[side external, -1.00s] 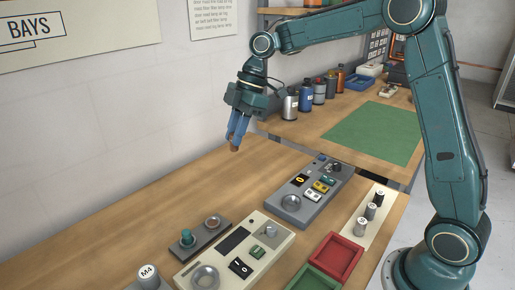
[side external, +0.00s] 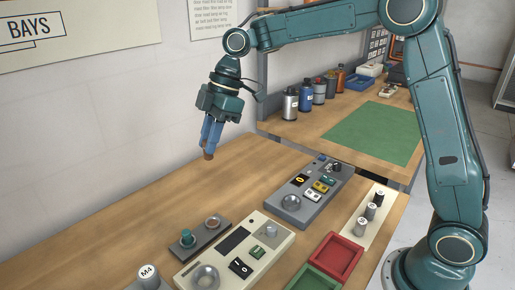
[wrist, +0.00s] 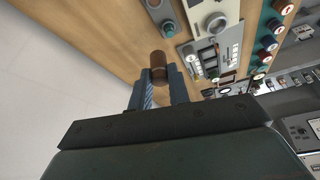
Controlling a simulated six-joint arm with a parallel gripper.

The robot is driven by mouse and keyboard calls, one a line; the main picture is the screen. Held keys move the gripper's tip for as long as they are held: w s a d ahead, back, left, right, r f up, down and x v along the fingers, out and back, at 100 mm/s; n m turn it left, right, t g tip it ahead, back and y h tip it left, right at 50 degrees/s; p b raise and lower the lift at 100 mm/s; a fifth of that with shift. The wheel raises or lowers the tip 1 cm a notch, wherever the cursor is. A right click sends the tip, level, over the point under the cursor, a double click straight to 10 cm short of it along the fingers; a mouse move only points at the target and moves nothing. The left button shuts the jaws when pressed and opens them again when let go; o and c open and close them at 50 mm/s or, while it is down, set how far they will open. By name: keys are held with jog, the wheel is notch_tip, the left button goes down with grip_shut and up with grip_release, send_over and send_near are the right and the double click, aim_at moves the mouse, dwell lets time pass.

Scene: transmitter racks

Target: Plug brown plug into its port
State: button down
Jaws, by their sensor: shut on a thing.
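My gripper (side external: 210,146) has blue fingers and is shut on the brown plug (side external: 208,155). It points down and holds the plug in the air above the wooden bench. In the wrist view the plug (wrist: 158,62) sticks out between the two fingertips. A dark grey strip (side external: 200,236) on the bench carries a brown-ringed port (side external: 212,222) and, beside it, a teal plug (side external: 187,238) standing upright. The brown plug is above and apart from this port. In the wrist view the strip is at the top edge, with the teal plug (wrist: 169,29) clear.
A cream panel (side external: 213,263) with a switch and knobs lies right of the strip. A grey panel (side external: 309,205) lies farther back, and red and green trays (side external: 338,255) stand at the right. A grey cylinder marked M4 (side external: 149,275) stands in front. The bench below the gripper is clear.

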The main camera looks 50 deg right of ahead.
jog(key=shift+s+a+r, duration=0.1)
jog(key=shift+a+r, duration=0.05)
jog(key=shift+a, duration=0.5)
notch_tip(320, 180, down, 20)
dwell(0.8)
jog(key=c, duration=1.3)
grip_release()
jog(key=shift+f, duration=0.2)
jog(key=shift+r, duration=0.1)
jog(key=shift+v, duration=6.15)
